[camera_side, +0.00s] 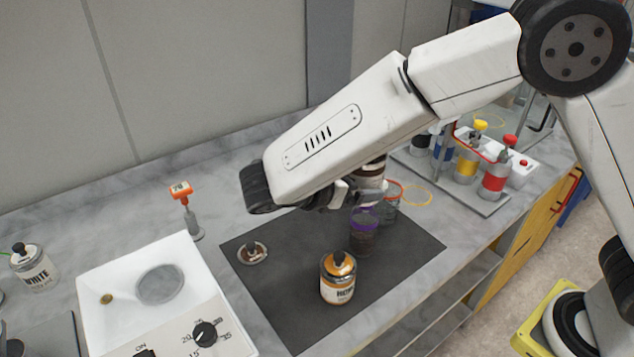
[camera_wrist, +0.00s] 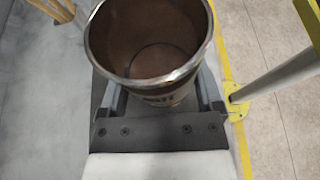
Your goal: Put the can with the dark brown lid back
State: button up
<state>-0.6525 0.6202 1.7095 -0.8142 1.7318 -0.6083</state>
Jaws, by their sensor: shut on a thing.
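My gripper (camera_side: 345,193) is shut on a can (camera_side: 371,172) with a pale label and brown bands, holding it above the dark mat's back part. My arm hides part of it in the side view. In the wrist view the can (camera_wrist: 152,55) sits between the two fingers of my gripper (camera_wrist: 160,97). It shows a bare metal rim and a brown inside, with no lid seen on it. A round lid with a dark knob (camera_side: 253,252) lies on the dark mat (camera_side: 295,315); its exact colour is hard to tell.
A red-rimmed glass (camera_side: 392,208) is close below the held can.

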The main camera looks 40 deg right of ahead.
jog(key=n+t, duration=0.1)
jog(key=w+n+t, duration=0.1)
jog(key=t, duration=0.1)
jog(key=shift+w+a+n, duration=0.25)
jog(key=shift+a+n, duration=0.1)
jog(key=shift+n, duration=0.05)
jog(key=w+a+f+n+t+y, duration=0.2)
jog(key=w+a+n+t+y, duration=0.5)
jog(key=n+t, duration=0.25)
jog(key=s+a+f+n+y, duration=0.6)
jog(key=a+f+n+y, duration=0.1)
jog(key=a+n+y, duration=0.1)
jog(key=shift+s+n+t+y, duration=0.4)
jog(key=shift+n+y, duration=0.35)
jog(key=shift+y, duration=0.55)
jog(key=shift+w+a+f, duration=0.1)
jog(key=shift+f, duration=2.8)
jog(key=shift+f, duration=0.1)
